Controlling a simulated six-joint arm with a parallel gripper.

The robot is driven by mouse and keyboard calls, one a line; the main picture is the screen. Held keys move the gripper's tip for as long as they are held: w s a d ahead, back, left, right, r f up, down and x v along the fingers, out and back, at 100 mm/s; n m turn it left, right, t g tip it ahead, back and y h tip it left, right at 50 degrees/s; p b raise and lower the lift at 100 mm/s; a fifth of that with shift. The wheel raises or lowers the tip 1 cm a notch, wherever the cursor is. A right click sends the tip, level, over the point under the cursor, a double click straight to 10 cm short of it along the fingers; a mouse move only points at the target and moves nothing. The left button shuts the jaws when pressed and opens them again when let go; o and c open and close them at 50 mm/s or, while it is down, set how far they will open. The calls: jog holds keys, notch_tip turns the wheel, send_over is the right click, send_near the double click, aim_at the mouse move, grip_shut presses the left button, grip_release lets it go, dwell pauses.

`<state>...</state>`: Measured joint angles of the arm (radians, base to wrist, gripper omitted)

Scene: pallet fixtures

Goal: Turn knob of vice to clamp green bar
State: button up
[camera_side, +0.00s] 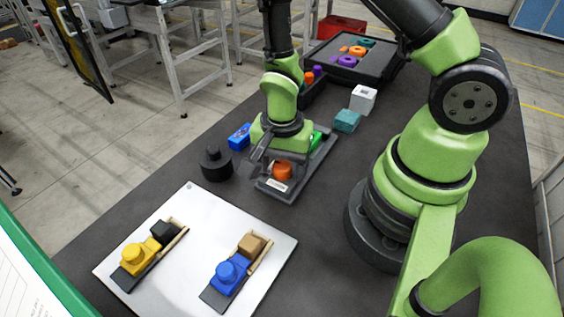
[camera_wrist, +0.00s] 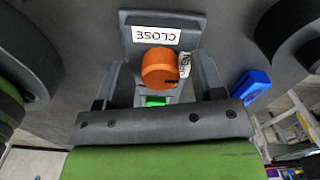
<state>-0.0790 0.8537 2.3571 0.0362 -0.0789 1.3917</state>
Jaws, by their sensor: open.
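The grey vice (camera_side: 272,186) lies on the dark table with its orange knob (camera_side: 282,171) near the front end. A green bar (camera_side: 316,138) lies behind the knob, partly hidden by my gripper. My gripper (camera_side: 268,163) points down over the vice, close to the knob. In the wrist view, the round knob (camera_wrist: 159,68) shows between my two open fingers (camera_wrist: 160,78), with a gap on each side. A "CLOSE" label (camera_wrist: 155,36) is on the vice plate beside the knob. Only a small piece of the green bar (camera_wrist: 155,101) shows there.
A black round part (camera_side: 215,164) and a blue block (camera_side: 239,137) stand left of the vice. Teal (camera_side: 347,121) and white (camera_side: 363,98) blocks stand behind right. A white board (camera_side: 190,285) with yellow and blue fixtures lies in front. A dark tray (camera_side: 322,52) is at the back.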

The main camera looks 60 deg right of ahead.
jog(key=c, duration=0.9)
jog(key=shift+c, duration=0.2)
jog(key=shift+n, duration=0.4)
jog(key=n, duration=0.3)
jog(key=shift+n, duration=0.4)
jog(key=n, duration=0.4)
jog(key=shift+n, duration=0.3)
jog(key=n, duration=0.4)
jog(key=shift+s, duration=0.1)
jog(key=n, duration=0.4)
jog(key=shift+n, duration=0.3)
jog(key=o, duration=0.9)
